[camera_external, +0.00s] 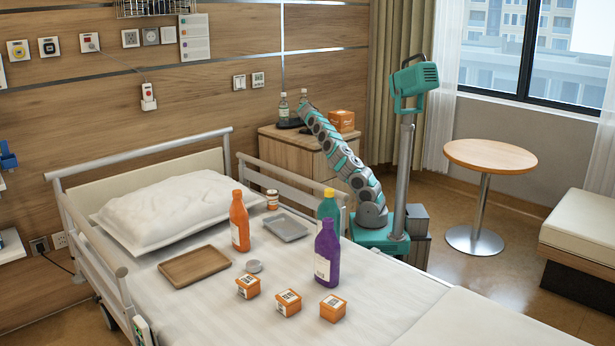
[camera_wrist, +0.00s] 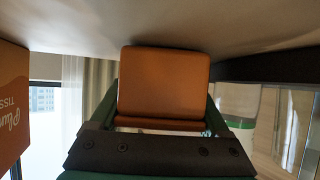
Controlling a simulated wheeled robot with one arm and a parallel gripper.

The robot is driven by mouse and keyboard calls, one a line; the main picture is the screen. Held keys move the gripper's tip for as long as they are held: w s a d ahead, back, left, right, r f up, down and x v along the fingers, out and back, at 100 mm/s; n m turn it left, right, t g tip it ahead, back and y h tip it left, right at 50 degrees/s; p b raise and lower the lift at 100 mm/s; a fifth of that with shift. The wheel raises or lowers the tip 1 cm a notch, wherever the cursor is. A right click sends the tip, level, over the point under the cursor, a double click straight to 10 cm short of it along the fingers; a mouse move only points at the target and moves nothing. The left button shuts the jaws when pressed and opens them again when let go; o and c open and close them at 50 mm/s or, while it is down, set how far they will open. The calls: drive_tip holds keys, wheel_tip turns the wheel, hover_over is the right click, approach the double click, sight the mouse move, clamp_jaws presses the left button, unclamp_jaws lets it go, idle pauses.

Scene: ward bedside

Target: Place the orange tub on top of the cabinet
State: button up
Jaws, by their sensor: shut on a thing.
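My gripper (camera_wrist: 163,115) is shut on an orange tub (camera_wrist: 164,82), which sits between the green fingers in the wrist view. In the external view my arm reaches up and left from its base to above the wooden cabinet (camera_external: 284,155) beside the bed head. The gripper and the held tub cannot be made out clearly there, behind the arm's end. Whether the tub touches the cabinet top cannot be told. Several similar orange tubs show on the bed, including one at the left (camera_external: 248,287), one in the middle (camera_external: 288,303) and one at the right (camera_external: 333,308).
An orange tissue box (camera_external: 341,121) stands on the cabinet's right side and also shows at the wrist view's left edge (camera_wrist: 10,105). Small bottles (camera_external: 283,108) stand at the cabinet's back left. The bed (camera_external: 200,315) holds bottles and trays. A round table (camera_external: 490,156) stands right.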

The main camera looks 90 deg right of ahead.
drive_tip(key=shift+f, duration=0.15)
drive_tip(key=o, duration=1.3)
drive_tip(key=shift+r, duration=0.2)
drive_tip(key=shift+w+a, duration=0.15)
drive_tip(key=shift+a, duration=0.05)
drive_tip(key=b+v, duration=0.3)
drive_tip(key=v, duration=0.7)
drive_tip(key=shift+w+a, duration=0.1)
drive_tip(key=shift+a, duration=0.1)
drive_tip(key=shift+w+a+r+b, duration=0.1)
drive_tip(key=shift+a+r+b, duration=0.25)
drive_tip(key=shift+a, duration=0.1)
